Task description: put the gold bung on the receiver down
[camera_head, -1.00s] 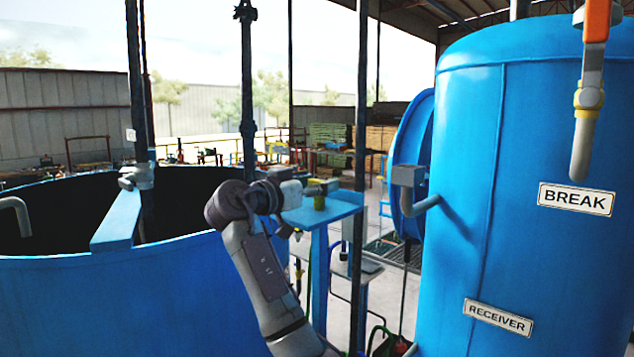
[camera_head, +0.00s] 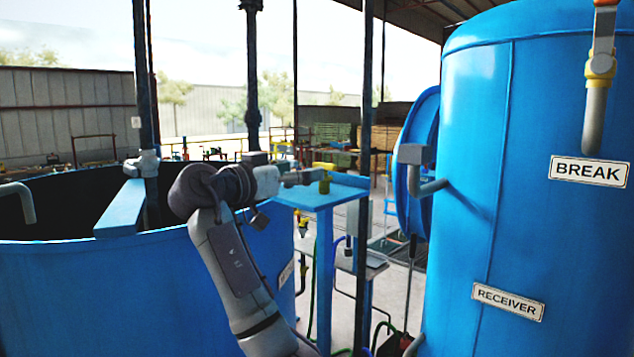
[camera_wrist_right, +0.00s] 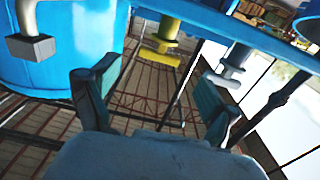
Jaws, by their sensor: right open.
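The gold bung (camera_head: 324,185) stands on the blue shelf (camera_head: 345,192) left of the receiver tank (camera_head: 470,200). In the right wrist view, which is turned over, the gold bung (camera_wrist_right: 162,47) has a T-shaped handle and shows beyond the fingertips. My right gripper (camera_head: 311,175) is just left of the bung in the head view. In the right wrist view my right gripper (camera_wrist_right: 152,85) has its two fingers wide apart, with nothing between them; the bung looks clear of both. My left gripper is in no view.
A grey bung-like fitting (camera_wrist_right: 232,68) is beside the gold one in the wrist view. A large open blue tank (camera_head: 90,290) is at the left. Dark posts (camera_head: 365,110) rise near the shelf. A grey-ended pipe (camera_head: 415,165) sticks out of the receiver.

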